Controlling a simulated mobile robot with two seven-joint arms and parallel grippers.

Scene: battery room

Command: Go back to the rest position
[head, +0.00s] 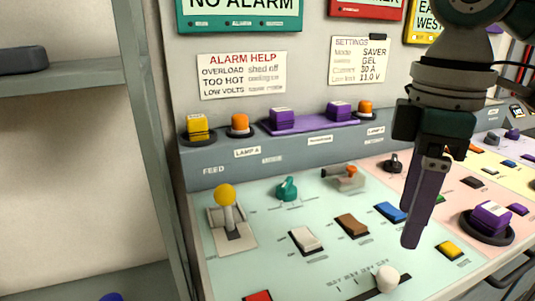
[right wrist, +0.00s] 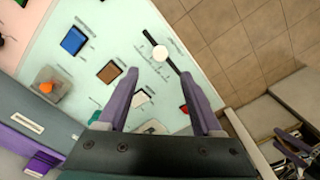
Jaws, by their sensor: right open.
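My right gripper (head: 425,200) hangs above the control panel in the head view, with its purple fingers pointing down. In the right wrist view the two fingers (right wrist: 160,95) are apart, with nothing held between them. The pale green panel (head: 275,265) lies below, with a white rocker switch (head: 305,240), a brown rocker (head: 352,224), a blue rocker (head: 390,212) and a slider with a white round knob (head: 387,278). The white knob also shows beyond the fingertips in the right wrist view (right wrist: 160,53). My left gripper is in neither view.
A lever with a yellow ball (head: 225,195) and a teal knob (head: 287,189) stand up from the panel. A raised ledge (head: 225,168) with purple and orange buttons runs behind it. Grey shelving (head: 85,78) is at left. A purple button (head: 490,217) sits right of my gripper.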

